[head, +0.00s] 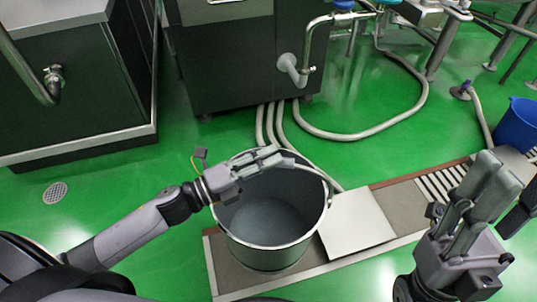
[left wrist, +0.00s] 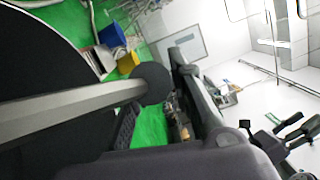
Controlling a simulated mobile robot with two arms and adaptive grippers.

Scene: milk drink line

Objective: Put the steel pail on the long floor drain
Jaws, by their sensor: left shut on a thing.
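The steel pail (head: 268,222) is upright and empty in the head view, over the left end of the long floor drain (head: 404,205). I cannot tell whether its base touches the drain or hangs just above it. My left gripper (head: 264,161) is shut on the pail at its handle, above the rim. The far side of the handle curves down to the right rim. My right gripper (head: 489,180) is at the right with its fingers pointing up, apart from the pail; its finger gap is unclear. In the left wrist view, dark close parts hide the grip.
A pale flat plate (head: 357,223) lies on the drain just right of the pail. Slatted grating (head: 440,184) continues to the right. Hoses (head: 350,133) run across the green floor behind. A dark machine (head: 240,60) stands at the back. A blue bucket (head: 519,124) stands far right.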

